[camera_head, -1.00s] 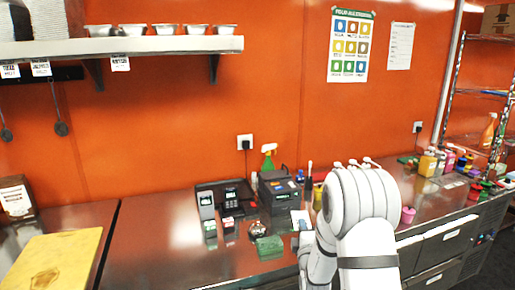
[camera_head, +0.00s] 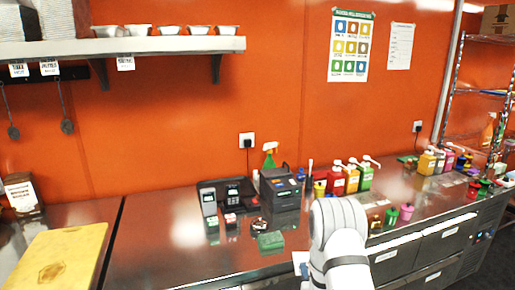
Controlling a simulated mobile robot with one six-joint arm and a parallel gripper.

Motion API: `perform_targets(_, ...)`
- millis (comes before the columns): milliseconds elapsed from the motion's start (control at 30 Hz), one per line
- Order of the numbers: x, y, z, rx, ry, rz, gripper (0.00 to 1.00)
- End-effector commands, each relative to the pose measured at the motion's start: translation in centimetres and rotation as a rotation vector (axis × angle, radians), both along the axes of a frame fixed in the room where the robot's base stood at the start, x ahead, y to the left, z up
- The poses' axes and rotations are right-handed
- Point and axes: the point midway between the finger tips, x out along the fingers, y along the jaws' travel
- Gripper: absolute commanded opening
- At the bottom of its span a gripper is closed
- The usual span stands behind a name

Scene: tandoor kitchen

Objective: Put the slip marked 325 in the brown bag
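A dark receipt printer (camera_head: 280,192) stands on the steel counter, near the wall. No slip marked 325 can be read in this view. A small pale, bluish piece (camera_head: 300,260) shows just left of my arm at the counter's front; I cannot tell whether it is paper or part of my gripper. My white arm rises at the bottom centre right and hides what is behind and below it. My gripper's fingers cannot be made out. I see no thing that is clearly the brown bag.
Card terminals (camera_head: 208,203) and a green block (camera_head: 270,241) sit left of and before the printer. Sauce pump bottles (camera_head: 352,180) stand to its right. A yellow board (camera_head: 55,258) lies at left. A wall shelf (camera_head: 150,46) holds metal tubs. The counter's left middle is clear.

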Motion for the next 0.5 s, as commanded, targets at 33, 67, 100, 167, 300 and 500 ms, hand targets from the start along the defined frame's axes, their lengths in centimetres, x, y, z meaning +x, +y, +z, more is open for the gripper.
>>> perform_targets(33,-1.1,0.0,-1.6,0.000,0.009,0.000,0.00)
perform_targets(67,-1.3,0.0,-2.5,0.000,0.005,0.000,0.00)
perform_targets(100,-1.1,0.0,-3.6,0.000,-0.001,0.000,0.00)
perform_targets(167,-1.0,0.0,-4.8,0.000,-0.002,0.000,0.00)
perform_targets(300,-1.0,0.0,-7.6,0.000,-0.002,-0.001,0.00)
perform_targets(500,-1.0,-0.1,-10.5,0.000,-0.002,-0.001,0.00)
